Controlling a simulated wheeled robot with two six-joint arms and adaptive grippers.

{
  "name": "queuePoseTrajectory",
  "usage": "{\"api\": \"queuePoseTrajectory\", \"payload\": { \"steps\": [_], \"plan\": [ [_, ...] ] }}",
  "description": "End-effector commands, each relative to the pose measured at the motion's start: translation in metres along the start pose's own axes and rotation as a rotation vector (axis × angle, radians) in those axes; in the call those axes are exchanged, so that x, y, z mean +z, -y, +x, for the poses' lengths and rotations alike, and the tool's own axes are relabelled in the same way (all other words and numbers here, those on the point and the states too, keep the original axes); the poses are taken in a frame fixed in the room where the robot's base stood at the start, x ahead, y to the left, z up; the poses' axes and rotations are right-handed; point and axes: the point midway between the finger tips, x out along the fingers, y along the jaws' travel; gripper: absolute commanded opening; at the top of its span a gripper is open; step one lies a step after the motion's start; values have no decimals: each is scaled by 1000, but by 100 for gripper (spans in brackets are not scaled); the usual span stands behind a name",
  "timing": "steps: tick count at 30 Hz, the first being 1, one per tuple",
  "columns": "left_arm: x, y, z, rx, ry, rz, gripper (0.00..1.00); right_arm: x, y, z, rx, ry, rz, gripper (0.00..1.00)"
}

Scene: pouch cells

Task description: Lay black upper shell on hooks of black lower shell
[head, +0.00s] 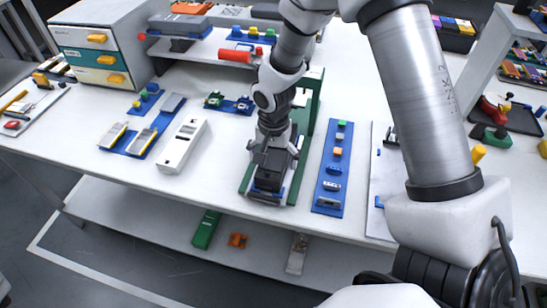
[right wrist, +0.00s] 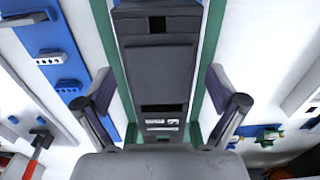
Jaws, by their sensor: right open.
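The black upper shell (right wrist: 157,65) is a dark, flat rectangular block lying along the longer black lower shell (right wrist: 163,138). It also shows under my right gripper in the head view (head: 268,181). The two look stacked, but I cannot tell whether the hooks are engaged. The lower shell sits on a green fixture (head: 304,168). My right gripper (head: 273,146) is open above the shells. In the right wrist view its fingers (right wrist: 159,88) stand apart on either side of the black shells, with gaps. My left gripper is not in view.
A blue strip with small parts (head: 331,171) lies right of the fixture. A white case (head: 182,145) and a blue tray with cells (head: 134,141) lie to the left. A drawer cabinet (head: 98,35) stands at the back left. Bare table shows between them.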

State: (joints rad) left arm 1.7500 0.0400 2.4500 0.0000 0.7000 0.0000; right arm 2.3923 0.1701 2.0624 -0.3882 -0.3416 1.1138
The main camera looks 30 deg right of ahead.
Motion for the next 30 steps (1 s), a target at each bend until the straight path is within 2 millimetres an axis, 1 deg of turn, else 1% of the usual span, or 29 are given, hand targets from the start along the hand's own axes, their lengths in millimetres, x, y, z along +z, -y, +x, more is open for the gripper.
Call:
{"api": "queuePoseTrajectory", "payload": {
  "steps": [2,5,8,12,15,18,22,30],
  "plan": [
    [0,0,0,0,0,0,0,0,0,-3,0,-1,0,95],
    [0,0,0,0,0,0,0,-1,1,-16,-3,-3,0,95],
    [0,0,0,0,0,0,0,-1,1,-38,-4,-4,0,95],
    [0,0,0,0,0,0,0,-1,1,-75,-4,-4,1,95],
    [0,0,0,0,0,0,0,-1,1,-98,-4,-4,1,95],
    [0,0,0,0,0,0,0,-1,1,-113,-3,-3,0,95],
    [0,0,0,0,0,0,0,0,0,-120,-1,-1,0,95],
    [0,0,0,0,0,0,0,0,0,-120,0,0,0,95]
  ]
}}
